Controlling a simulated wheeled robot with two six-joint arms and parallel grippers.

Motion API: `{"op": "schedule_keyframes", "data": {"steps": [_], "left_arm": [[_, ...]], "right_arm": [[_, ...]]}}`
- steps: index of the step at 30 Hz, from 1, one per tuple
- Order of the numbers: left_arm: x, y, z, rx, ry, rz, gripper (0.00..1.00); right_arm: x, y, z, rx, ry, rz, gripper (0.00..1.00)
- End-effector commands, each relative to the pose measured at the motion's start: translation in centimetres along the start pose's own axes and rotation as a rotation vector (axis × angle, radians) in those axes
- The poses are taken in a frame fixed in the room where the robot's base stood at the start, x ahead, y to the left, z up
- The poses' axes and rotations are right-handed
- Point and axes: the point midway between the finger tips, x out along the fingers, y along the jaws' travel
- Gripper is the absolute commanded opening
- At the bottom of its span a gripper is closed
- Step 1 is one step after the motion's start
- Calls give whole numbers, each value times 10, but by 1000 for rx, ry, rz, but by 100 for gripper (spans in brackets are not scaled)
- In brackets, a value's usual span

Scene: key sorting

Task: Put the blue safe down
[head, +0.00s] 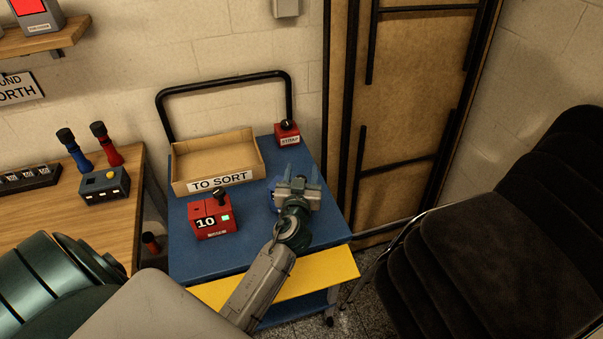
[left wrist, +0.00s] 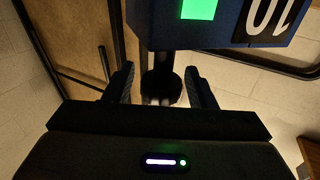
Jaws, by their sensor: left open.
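My left gripper (head: 300,174) is open above the right part of the blue trolley top (head: 245,247). The blue safe (left wrist: 215,32) shows at the top of the left wrist view, with a lit green panel and a black-and-white number display. A dark round knob (left wrist: 160,87) is between the two open finger pads, with gaps on both sides. In the head view the blue safe (head: 273,194) is mostly hidden by the gripper, so its base on the trolley cannot be seen. My right gripper is not in view.
A wooden bench (head: 66,222) is at left, a dark chair (head: 485,255) at right.

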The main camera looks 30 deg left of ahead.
Motion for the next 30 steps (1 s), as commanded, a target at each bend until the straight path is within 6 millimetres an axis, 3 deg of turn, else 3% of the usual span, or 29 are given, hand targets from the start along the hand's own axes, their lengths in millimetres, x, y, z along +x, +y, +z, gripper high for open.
{"op": "schedule_keyframes", "data": {"steps": [5, 11, 17, 24, 30], "left_arm": [[-16, 0, 3, -3, -2, 0, 51], [-61, 0, 5, -5, -4, -1, 51], [-101, 0, 3, -4, -4, -2, 51], [-119, 0, -1, 0, 0, 0, 51], [-120, 0, -1, 0, 0, 0, 51]], "right_arm": [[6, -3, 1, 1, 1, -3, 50], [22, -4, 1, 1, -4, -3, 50], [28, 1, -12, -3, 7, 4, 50], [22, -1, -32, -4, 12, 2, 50], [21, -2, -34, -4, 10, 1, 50]]}}
